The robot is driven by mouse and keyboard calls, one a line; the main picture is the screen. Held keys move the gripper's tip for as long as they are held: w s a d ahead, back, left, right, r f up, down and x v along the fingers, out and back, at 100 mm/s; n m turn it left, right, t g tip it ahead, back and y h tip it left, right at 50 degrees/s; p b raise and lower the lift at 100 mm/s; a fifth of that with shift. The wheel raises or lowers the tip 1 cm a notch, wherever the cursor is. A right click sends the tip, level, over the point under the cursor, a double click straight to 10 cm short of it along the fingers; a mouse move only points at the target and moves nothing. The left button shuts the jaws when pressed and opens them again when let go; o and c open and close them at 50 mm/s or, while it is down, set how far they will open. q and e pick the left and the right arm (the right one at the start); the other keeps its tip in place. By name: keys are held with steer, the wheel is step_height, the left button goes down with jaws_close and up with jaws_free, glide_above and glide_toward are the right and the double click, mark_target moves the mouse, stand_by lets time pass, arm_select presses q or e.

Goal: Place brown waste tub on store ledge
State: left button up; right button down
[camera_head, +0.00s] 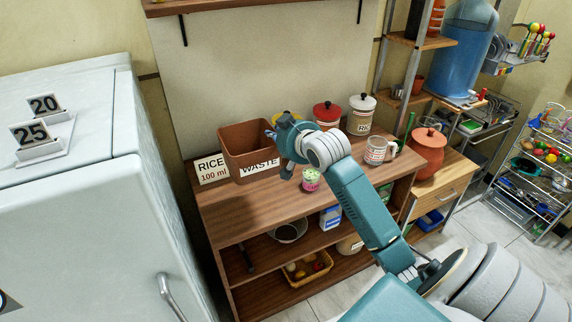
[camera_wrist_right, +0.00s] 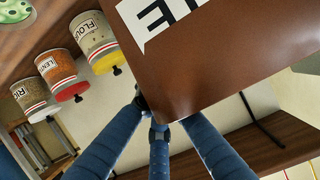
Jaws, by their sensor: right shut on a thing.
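The brown waste tub (camera_head: 246,143) is upright over the left part of the wooden ledge (camera_head: 249,201), with a "WASTE" label on its front. I cannot tell whether its base touches the ledge. My right gripper (camera_head: 277,135) is at the tub's right side, shut on it. In the right wrist view the tub (camera_wrist_right: 218,70) fills the upper right, and my right gripper's fingers (camera_wrist_right: 150,110) meet its edge. My left gripper is not in view.
A "RICE 100 ml" card (camera_head: 211,168) stands left of the tub. A pink-and-green cup (camera_head: 311,180), a mug (camera_head: 376,150) and lidded canisters (camera_head: 361,114) stand on the ledge to the right. A white fridge (camera_head: 75,190) is close on the left. A shelf (camera_head: 225,5) hangs above.

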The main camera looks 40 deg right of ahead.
steer(key=shift+w+f+p, duration=0.1)
steer(key=shift+f+p, duration=0.4)
steer(key=shift+f, duration=7.2)
steer(key=shift+f, duration=0.15)
steer(key=c, duration=1.9)
jaws_free()
